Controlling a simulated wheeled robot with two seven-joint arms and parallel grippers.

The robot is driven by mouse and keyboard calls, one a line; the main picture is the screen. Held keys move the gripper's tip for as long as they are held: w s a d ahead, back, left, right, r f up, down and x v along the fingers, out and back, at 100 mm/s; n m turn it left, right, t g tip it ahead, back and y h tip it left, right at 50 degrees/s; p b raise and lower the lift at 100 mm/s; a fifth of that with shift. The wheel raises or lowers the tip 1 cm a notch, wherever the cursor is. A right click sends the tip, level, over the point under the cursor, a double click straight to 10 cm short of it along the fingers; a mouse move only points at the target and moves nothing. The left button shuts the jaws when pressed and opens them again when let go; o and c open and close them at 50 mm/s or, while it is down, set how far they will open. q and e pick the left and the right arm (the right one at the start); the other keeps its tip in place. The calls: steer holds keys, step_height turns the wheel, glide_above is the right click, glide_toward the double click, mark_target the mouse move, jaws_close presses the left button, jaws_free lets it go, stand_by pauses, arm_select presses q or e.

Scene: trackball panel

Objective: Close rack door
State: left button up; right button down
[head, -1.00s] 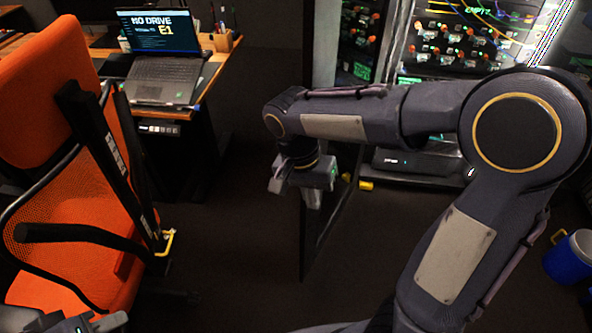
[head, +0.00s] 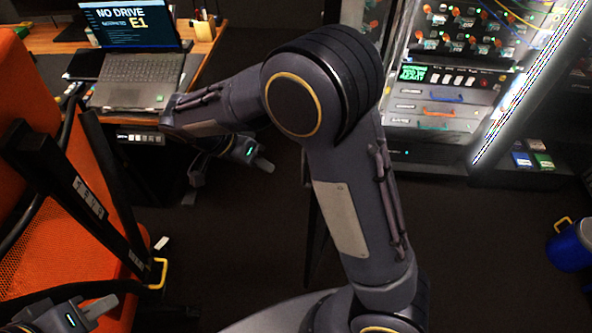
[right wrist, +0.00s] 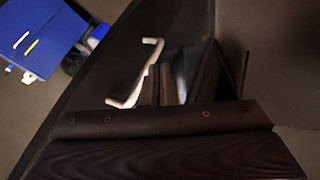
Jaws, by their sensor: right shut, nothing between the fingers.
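The rack (head: 408,137) stands lit and uncovered at the upper right in the head view. Its door (head: 316,235) shows as a thin dark panel, swung open, mostly hidden behind my right arm. In the right wrist view a dark panel (right wrist: 165,25) that looks like the door carries a pale bar handle (right wrist: 137,82). My right gripper (head: 262,163) is shut and empty, left of the door in the head view; in the right wrist view its fingers (right wrist: 163,85) overlap the handle's side, contact unclear. My left gripper (head: 98,306) is at the lower left; its jaw gap is unclear.
An orange chair (head: 50,245) stands at the left, close to my left gripper. A desk with a laptop (head: 138,80) is behind it. A blue bin (head: 570,247) is at the far right. The dark floor right of my arm is clear.

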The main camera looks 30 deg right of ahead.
glide_toward(305, 186)
steer(key=x, duration=0.3)
steer(key=s+d, duration=0.1)
steer(key=s+d+f+p, duration=0.1)
steer(key=s, duration=0.1)
steer(key=shift+s+d+f, duration=0.1)
steer(key=shift+s+d, duration=0.1)
steer(key=shift+d, duration=0.15)
